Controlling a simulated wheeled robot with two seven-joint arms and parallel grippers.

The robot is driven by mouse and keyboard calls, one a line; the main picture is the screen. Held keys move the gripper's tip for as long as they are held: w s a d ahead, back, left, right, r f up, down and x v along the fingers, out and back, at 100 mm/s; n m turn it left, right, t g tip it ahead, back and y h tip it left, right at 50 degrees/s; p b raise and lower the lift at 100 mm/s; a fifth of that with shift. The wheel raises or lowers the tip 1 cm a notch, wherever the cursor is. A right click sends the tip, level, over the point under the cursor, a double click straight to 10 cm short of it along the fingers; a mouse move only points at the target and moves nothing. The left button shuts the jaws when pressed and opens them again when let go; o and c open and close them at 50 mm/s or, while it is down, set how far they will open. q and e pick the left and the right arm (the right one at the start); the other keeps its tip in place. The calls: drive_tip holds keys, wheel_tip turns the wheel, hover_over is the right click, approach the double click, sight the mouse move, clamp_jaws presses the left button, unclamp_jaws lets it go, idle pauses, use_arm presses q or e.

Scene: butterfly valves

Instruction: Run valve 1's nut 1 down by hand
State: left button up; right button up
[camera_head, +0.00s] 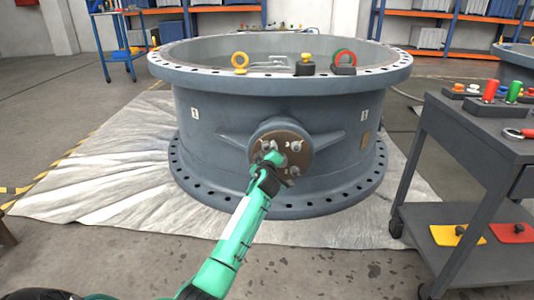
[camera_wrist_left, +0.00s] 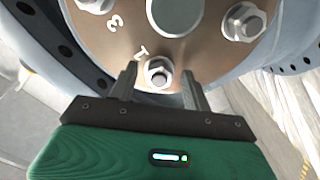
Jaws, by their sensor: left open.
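Valve 1 (camera_head: 215,130) is a large grey ring body with a round brown plate (camera_head: 303,155) on its near side. Several hex nuts sit around the plate. In the left wrist view, nut 1 (camera_wrist_left: 160,74) is on its stud beside the mark "1" at the plate's edge. My left gripper (camera_wrist_left: 161,88) has its two fingers apart, one on each side of nut 1. My right gripper is not in view.
Another nut (camera_wrist_left: 243,21) sits at the right of the plate in the wrist view. A grey cart (camera_head: 470,125) with coloured parts stands at the right. Sheeting (camera_head: 100,190) covers the floor.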

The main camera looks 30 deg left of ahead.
use_arm(q)
drive_tip(key=c, duration=1)
